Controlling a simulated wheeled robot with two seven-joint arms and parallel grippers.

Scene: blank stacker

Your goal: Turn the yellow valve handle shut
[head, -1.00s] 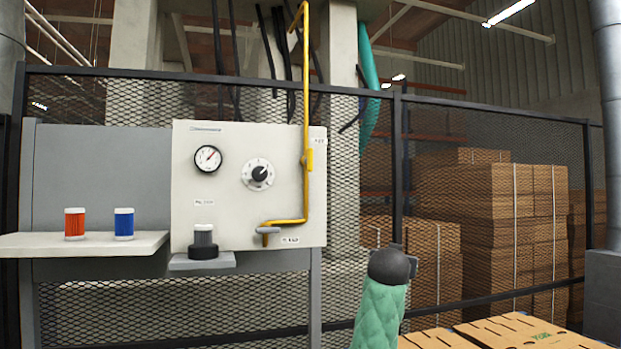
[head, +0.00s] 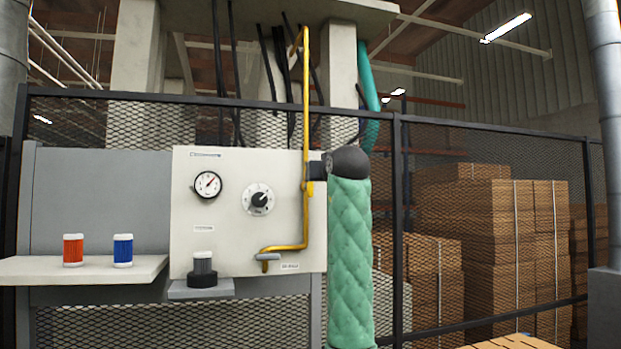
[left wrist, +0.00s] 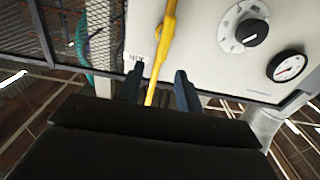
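The yellow valve handle (head: 308,188) sits on the vertical yellow pipe (head: 306,110) at the right side of the white panel. In the left wrist view the picture is turned over, and the wider yellow part (left wrist: 166,30) lies just beyond my fingertips. My left gripper (left wrist: 158,80) is open, with one dark finger on each side of the yellow pipe. I cannot tell whether the fingers touch it. In the head view my green left arm stands in front of the panel's right edge, and the dark wrist hides part of the pipe surroundings. My right gripper is not in view.
The white panel (head: 240,240) carries a gauge (head: 207,185) and a black knob (head: 259,200) left of the pipe. A red-orange cylinder (head: 73,250) and a blue cylinder (head: 123,250) stand on a shelf. A mesh fence and stacked cardboard (head: 490,230) are behind.

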